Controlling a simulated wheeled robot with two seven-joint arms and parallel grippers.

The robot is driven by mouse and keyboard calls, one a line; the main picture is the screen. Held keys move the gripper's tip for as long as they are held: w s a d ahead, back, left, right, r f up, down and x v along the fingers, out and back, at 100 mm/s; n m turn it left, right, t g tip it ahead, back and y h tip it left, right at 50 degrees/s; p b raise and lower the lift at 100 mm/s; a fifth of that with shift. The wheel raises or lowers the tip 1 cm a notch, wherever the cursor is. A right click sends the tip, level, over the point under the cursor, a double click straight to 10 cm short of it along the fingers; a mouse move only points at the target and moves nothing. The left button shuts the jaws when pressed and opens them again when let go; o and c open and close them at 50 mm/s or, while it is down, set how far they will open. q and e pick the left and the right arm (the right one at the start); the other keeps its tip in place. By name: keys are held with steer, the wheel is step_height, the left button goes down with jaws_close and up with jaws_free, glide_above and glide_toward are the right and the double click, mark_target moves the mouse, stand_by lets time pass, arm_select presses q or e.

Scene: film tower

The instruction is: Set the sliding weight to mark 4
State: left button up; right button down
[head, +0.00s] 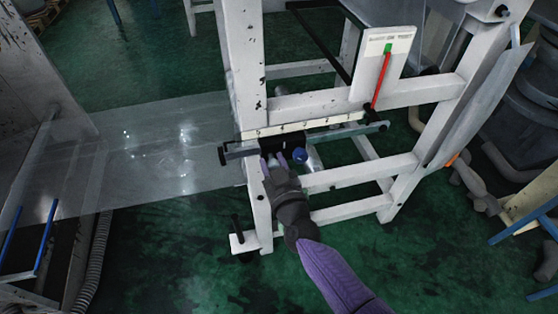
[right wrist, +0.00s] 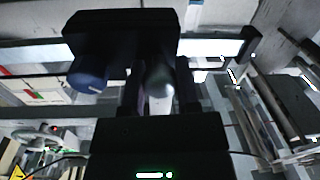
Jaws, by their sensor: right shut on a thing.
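The sliding weight is a black block (head: 280,144) on a pale bar (head: 345,132) of the white frame, near the bar's left end. A white scale strip (head: 320,122) runs just above it; its numbers are too small to read. A blue knob (head: 300,156) sits on the block's right side in the head view. In the right wrist view the block (right wrist: 120,35) fills the top, with the blue knob (right wrist: 88,76) at left. My right gripper (head: 274,160) is at the block's front, its fingers (right wrist: 159,92) shut around a grey peg (right wrist: 160,78) below the block. My left gripper is not in view.
A white plate (head: 397,50) with a red pointer (head: 382,80) and a green mark stands at upper right. A clear film sheet (head: 150,145) stretches left of the frame. White frame posts (head: 243,60) stand close around the bar. Green floor lies below.

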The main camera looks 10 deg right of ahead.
steer(key=shift+c, duration=1.7)
jaws_free()
steer(key=shift+s, duration=0.2)
arm_select(q)
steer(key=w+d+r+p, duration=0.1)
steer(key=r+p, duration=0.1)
steer(key=p, duration=0.1)
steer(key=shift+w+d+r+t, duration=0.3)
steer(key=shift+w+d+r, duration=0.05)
arm_select(e)
steer(key=s+d, duration=0.1)
steer(key=s, duration=0.8)
steer(key=shift+s, duration=0.25)
